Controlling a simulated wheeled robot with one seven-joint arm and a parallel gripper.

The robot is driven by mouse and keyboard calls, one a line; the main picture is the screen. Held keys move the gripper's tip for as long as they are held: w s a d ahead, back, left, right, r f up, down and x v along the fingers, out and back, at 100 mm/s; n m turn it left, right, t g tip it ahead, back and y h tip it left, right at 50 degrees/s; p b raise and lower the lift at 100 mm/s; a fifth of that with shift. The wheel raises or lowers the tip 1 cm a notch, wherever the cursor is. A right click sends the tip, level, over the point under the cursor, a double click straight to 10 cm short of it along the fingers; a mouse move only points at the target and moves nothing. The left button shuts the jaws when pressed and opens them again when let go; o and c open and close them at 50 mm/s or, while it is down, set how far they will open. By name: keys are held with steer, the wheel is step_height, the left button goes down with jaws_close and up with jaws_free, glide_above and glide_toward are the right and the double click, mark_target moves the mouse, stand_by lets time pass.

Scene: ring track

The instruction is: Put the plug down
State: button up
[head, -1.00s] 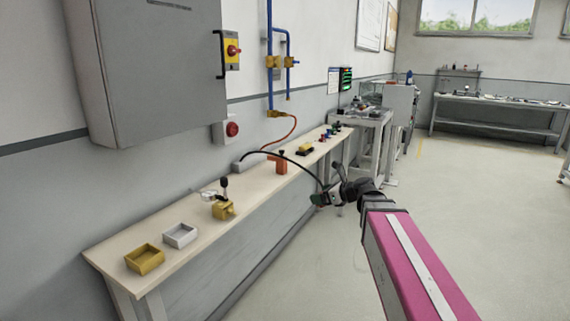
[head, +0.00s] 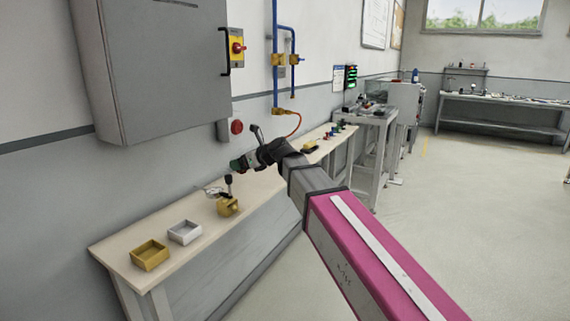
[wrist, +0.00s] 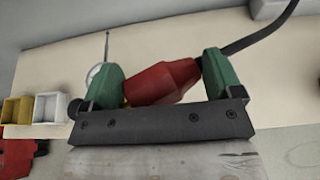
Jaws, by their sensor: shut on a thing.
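My gripper (head: 242,163) is over the wooden bench (head: 130,242), above its middle part. In the wrist view its two green fingers (wrist: 162,75) are closed on the red plug (wrist: 160,84), which lies slightly tilted between them. A black cable (wrist: 262,32) runs from the plug's right end up to the picture's edge. The plug cannot be made out in the head view. Bench top shows behind the plug in the wrist view; the gap to it is unclear.
A yellow tray (head: 150,259) and a white tray (head: 184,234) stand at the bench's near end. A yellow block with a dark upright handle (head: 228,204) stands near my gripper. A grey cabinet (head: 155,75) hangs above. Bare bench lies around the trays.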

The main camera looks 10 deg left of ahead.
steer(key=w+d+f, duration=0.1)
steer(key=w+f, duration=0.1)
steer(key=w, duration=0.1)
steer(key=w+d+f, duration=0.1)
steer(key=w+f, duration=0.1)
steer(key=w, duration=0.2)
steer(key=w+f, duration=0.2)
steer(key=w, duration=0.2)
steer(key=shift+d+f, duration=0.4)
steer(key=shift+f, duration=2)
steer(key=shift+f, duration=0.1)
